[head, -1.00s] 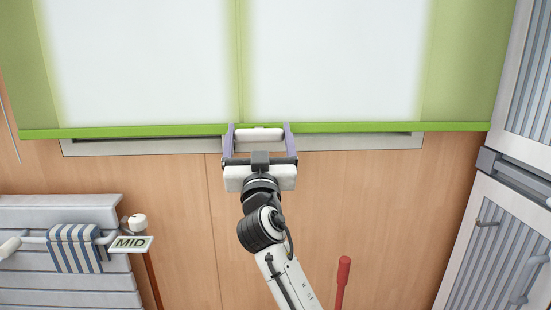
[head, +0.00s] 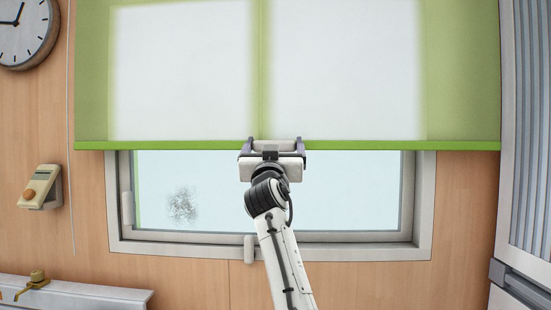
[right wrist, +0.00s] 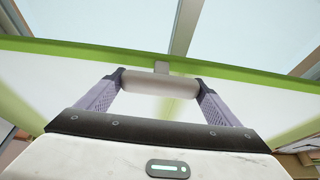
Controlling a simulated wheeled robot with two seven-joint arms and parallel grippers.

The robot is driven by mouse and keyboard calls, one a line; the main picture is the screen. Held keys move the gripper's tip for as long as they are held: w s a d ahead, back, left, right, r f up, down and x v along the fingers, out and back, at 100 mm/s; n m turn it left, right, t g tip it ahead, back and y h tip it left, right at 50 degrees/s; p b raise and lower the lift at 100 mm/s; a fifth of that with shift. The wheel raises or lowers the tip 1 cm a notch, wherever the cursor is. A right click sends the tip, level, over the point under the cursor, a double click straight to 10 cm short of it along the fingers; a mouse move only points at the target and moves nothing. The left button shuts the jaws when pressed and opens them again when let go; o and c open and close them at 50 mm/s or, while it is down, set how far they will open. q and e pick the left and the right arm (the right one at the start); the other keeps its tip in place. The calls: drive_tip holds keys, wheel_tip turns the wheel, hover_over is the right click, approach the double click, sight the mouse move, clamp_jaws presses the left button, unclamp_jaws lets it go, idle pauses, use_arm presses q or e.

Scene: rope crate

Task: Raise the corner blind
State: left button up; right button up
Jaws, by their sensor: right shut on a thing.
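A green roller blind (head: 463,90) with a brighter green bottom bar (head: 400,146) hangs over the window. Its lower edge is above the window sill, and a strip of glass (head: 330,190) shows below it. My right gripper (head: 277,146) is at the middle of the bottom bar. In the right wrist view its two purple fingers are shut on the white pull handle (right wrist: 160,83), which joins the green bar (right wrist: 60,50) by a small tab. My left gripper is not in view.
The white window frame (head: 424,205) surrounds the glass. A thin cord (head: 71,200) hangs left of the blind. A clock (head: 24,30) and a small wall device (head: 40,187) are at the left. A tall cabinet (head: 527,130) stands at the right.

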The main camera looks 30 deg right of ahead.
drive_tip(key=shift+s+r, duration=0.15)
drive_tip(key=shift+r, duration=0.45)
drive_tip(key=o, duration=1.3)
drive_tip(key=shift+o, duration=0.4)
drive_tip(key=shift+f, duration=0.25)
